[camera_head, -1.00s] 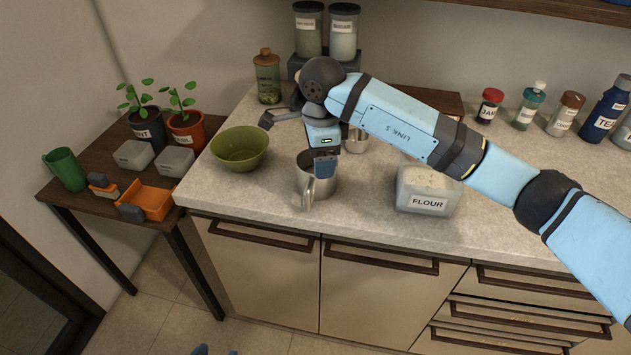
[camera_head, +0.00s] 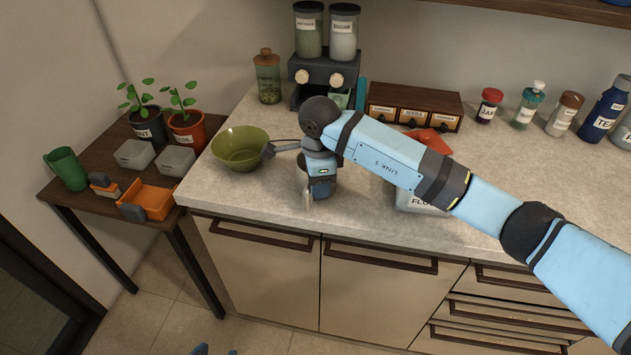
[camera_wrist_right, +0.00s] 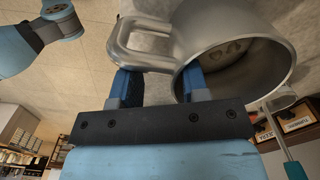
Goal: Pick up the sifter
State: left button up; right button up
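The sifter is a grey metal cup with a loop handle. In the head view my right wrist mostly covers it; a sliver of the sifter (camera_head: 302,179) shows on the counter. In the right wrist view the sifter (camera_wrist_right: 222,28) fills the upper right, its open mouth facing the camera and its handle to the left. My right gripper (camera_wrist_right: 162,82) is open, one blue finger near the handle and the other overlapping the cup's rim. Nothing shows gripped; contact with the metal cannot be told. My left gripper is not in view.
A green bowl (camera_head: 240,150) stands left of the sifter. A flour container (camera_head: 418,203) is to the right, partly behind my arm. A drawer box (camera_head: 413,106), coffee machine (camera_head: 322,72) and jars line the back. The front counter edge is close to the sifter.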

grip_shut()
notch_tip(320, 180, up, 20)
jog(key=b, duration=0.1)
dwell(0.5)
notch_tip(320, 180, up, 10)
jog(key=p, duration=0.4)
jog(key=shift+p, duration=0.3)
dwell(1.2)
